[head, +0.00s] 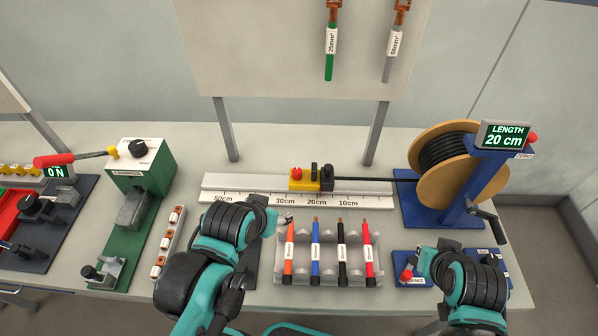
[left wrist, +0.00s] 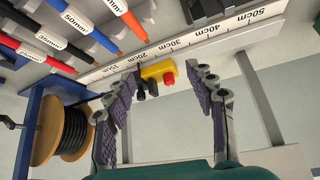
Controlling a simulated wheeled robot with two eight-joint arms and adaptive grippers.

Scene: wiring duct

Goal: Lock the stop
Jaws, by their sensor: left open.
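The stop is a yellow block (head: 303,183) with a red knob (head: 296,173) on top, on the white measuring rail (head: 240,190) near the 20–30 cm marks. A black clamp part (head: 327,176) sits against its right side, where the black cable (head: 365,179) ends. In the left wrist view the yellow block (left wrist: 157,70) and red knob (left wrist: 168,79) appear between my open left gripper's fingers (left wrist: 168,78), apart from them. In the head view my left gripper (head: 280,218) is in front of the rail.
A tray (head: 375,238) with several coloured cable pieces stands in front of the rail. A cable reel (head: 440,165) with a display reading 20 cm (head: 505,135) is at the right. A green crimping press (head: 140,180) and a small rack (head: 168,240) are at the left.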

